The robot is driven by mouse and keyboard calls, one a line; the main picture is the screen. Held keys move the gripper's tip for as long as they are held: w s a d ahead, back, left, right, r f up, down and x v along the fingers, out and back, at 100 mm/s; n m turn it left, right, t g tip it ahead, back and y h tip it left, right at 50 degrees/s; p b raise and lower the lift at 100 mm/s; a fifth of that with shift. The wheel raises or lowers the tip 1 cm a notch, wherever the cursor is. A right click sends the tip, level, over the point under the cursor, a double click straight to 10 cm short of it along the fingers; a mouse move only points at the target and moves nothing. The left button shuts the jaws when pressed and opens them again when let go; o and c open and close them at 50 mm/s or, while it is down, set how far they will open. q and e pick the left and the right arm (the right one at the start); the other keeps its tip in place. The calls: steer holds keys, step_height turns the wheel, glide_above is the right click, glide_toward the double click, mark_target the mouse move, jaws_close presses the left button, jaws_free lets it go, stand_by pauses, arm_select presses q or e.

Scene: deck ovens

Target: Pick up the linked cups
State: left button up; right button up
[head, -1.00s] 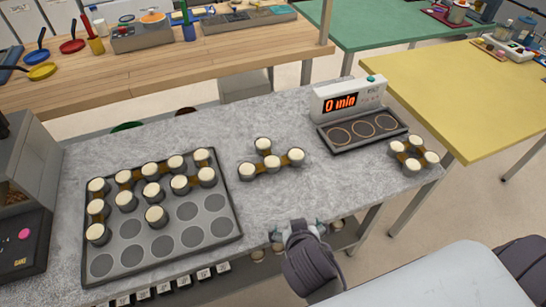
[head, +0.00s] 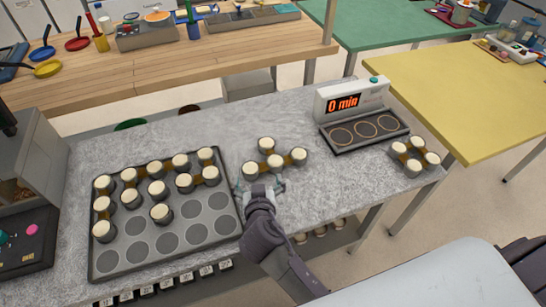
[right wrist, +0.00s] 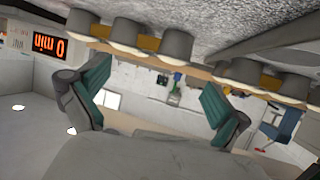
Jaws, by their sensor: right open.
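A group of linked cups (head: 275,162), grey with cream tops and amber links, stands on the grey stone counter in the middle of the head view. My right gripper (head: 261,188) is open just in front of this group, near its left front cup. In the right wrist view its two teal fingertips (right wrist: 155,100) are wide apart with nothing between them. Grey cups with amber links (right wrist: 175,45) run along the top of that view, beyond the fingertips. Another linked group (head: 413,157) stands at the counter's right end. My left gripper is not in view.
A dark tray (head: 165,262) on the left holds more linked cups and several empty round wells. A timer (head: 345,104) reading "0 min" stands behind a small tray with three rings (head: 365,132). The counter between the middle and right groups is clear.

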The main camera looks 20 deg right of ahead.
mark_target(256, 170)
steer(key=shift+w+f+p, duration=0.15)
steer(key=shift+w+p, duration=0.15)
steer(key=shift+w, duration=0.25)
steer(key=p+x, duration=0.1)
steer(key=x, duration=0.3)
steer(key=shift+f, duration=0.25)
steer(key=shift+c, duration=0.2)
steer(key=c, duration=1.8)
steer(key=shift+o, duration=0.2)
steer(key=shift+r, duration=0.1)
